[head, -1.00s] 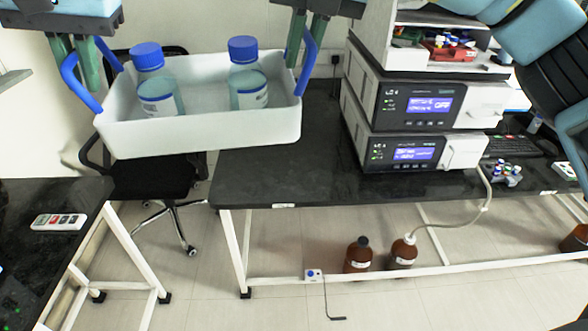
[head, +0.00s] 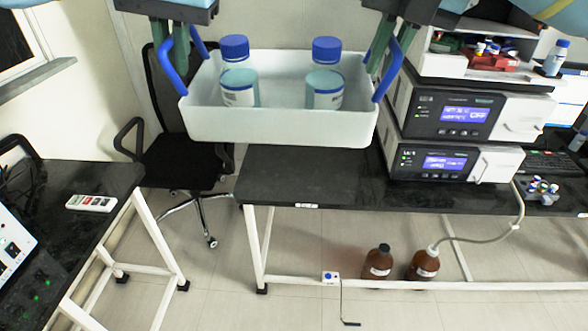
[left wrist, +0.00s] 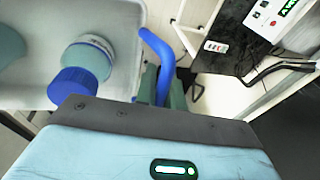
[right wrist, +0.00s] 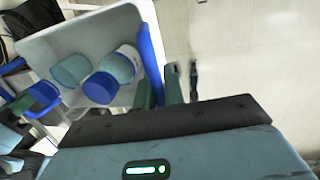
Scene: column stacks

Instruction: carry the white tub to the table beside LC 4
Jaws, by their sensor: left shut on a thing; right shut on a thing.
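The white tub (head: 280,127) hangs level in the air in the head view, in front of the black chair and the table's left end. It holds two bottles (head: 238,80) (head: 325,82) with blue caps and teal contents, both upright. My left gripper (head: 164,42) is shut on its left blue handle (head: 172,68). My right gripper (head: 380,45) is shut on its right blue handle (head: 391,68). The black-topped table (head: 300,185) carries two stacked instruments; the lower one (head: 440,163) has a lit screen. Their small labels are hard to read now.
The table top left of the instruments is bare, partly hidden by the tub. A black chair (head: 185,160) stands left of it. Another table (head: 95,225) with a white remote (head: 91,203) is at left. Brown bottles (head: 378,262) sit under the main table. Small vials (head: 542,188) stand right.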

